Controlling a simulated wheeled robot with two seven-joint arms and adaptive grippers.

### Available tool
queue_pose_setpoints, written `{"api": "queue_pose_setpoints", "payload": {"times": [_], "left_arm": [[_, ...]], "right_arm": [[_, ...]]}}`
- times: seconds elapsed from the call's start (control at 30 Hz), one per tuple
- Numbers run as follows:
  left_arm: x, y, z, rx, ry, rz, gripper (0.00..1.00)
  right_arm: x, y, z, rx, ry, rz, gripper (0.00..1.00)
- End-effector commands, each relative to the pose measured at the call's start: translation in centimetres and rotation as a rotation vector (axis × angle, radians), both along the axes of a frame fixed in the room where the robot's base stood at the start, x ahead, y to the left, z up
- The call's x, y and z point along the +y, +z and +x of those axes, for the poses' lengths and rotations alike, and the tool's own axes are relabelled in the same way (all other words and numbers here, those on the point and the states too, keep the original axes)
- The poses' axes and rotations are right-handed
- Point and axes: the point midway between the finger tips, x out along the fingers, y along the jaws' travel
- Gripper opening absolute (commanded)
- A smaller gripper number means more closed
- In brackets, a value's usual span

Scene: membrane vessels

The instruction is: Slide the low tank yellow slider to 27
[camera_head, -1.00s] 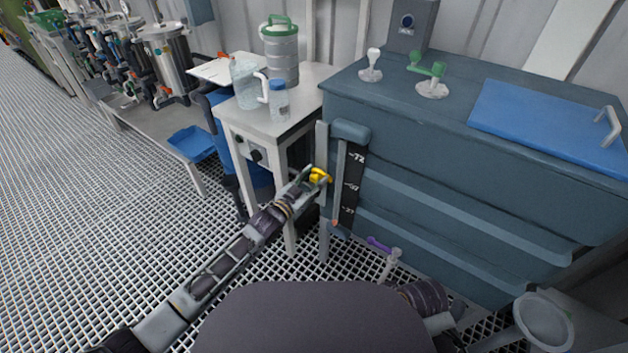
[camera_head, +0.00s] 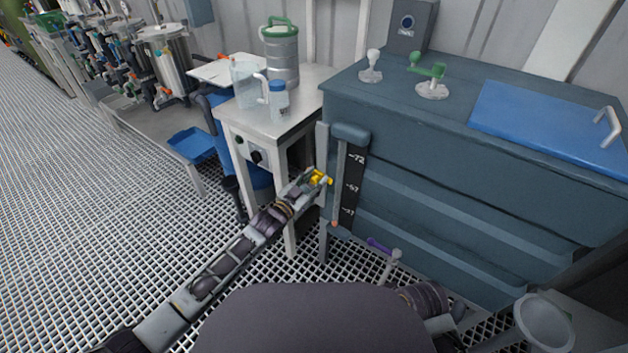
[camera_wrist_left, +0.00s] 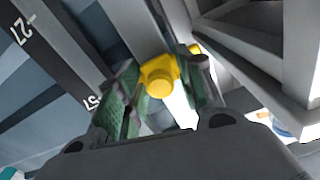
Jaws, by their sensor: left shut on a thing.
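The yellow slider (camera_head: 320,178) sits on the rail at the left front corner of the blue-grey tank (camera_head: 450,140), just above the level of the middle mark on the black scale (camera_head: 352,190). My left gripper (camera_head: 318,180) is shut on the slider from the left. In the left wrist view the slider's round yellow knob (camera_wrist_left: 158,78) lies between the green-padded fingers. The scale (camera_wrist_left: 62,68) shows there too, with the 27 mark at the upper left and a 57-like mark nearer the gripper. In the head view the 27 mark is below the slider. My right gripper does not show.
A white table (camera_head: 270,118) with bottles and a green-lidded canister (camera_head: 281,55) stands left of the rail, close to my left arm. A purple-handled valve (camera_head: 380,246) is low in front of the tank. The grating floor (camera_head: 110,240) is open at left.

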Motion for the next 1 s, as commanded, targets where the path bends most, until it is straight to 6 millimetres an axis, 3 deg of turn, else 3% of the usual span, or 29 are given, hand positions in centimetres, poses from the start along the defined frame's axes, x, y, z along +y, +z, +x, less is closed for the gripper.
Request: {"api": "queue_pose_setpoints", "payload": {"times": [0.37,0.5,1.0], "left_arm": [[0.0,-5.1,0.0,0.001,0.0,0.007,0.0],[0.0,-6.9,0.0,0.001,0.0,0.008,0.0],[0.0,-12.0,0.0,-0.001,0.0,0.009,0.0]], "right_arm": [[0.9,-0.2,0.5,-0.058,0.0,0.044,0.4],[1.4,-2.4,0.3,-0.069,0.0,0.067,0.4],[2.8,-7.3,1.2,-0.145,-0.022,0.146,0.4]]}}
